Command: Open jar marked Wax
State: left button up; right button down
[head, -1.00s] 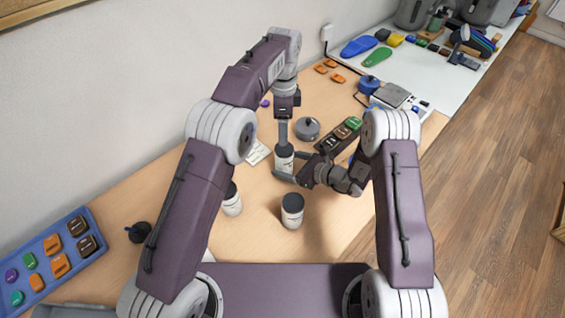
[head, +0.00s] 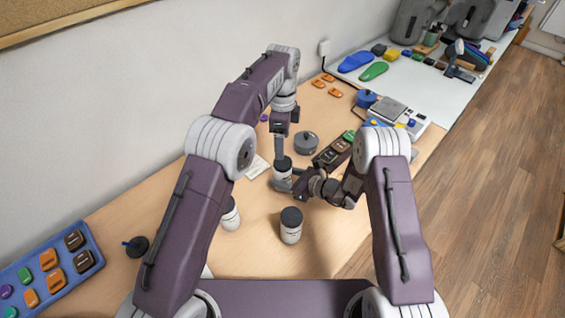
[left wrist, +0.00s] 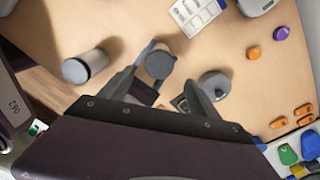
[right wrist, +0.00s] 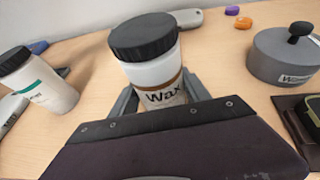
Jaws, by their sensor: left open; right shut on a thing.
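The white jar marked Wax (right wrist: 158,85) has a dark lid (right wrist: 143,36), fitted on top, and stands upright on the table in the right wrist view. It also shows in the head view (head: 283,174). My right gripper (right wrist: 158,92) is shut on its body from the side. My left gripper (head: 281,150) points down over the jar in the head view. In the left wrist view its open fingers (left wrist: 160,80) are spread to either side of the dark lid (left wrist: 159,64), with no clear contact.
Two other white jars with dark lids stand nearer me, one (head: 291,228) in front and one (head: 230,217) to the left. A grey lidded pot (head: 306,145) and a dark tray (head: 330,153) are close behind. A blue tray (head: 75,290) lies at far left.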

aim_at(283, 162)
pick_arm(q)
jog(key=m, duration=1.1)
jog(key=shift+d+m, duration=0.1)
jog(key=shift+m, duration=0.2)
notch_tip(283, 162, down, 8)
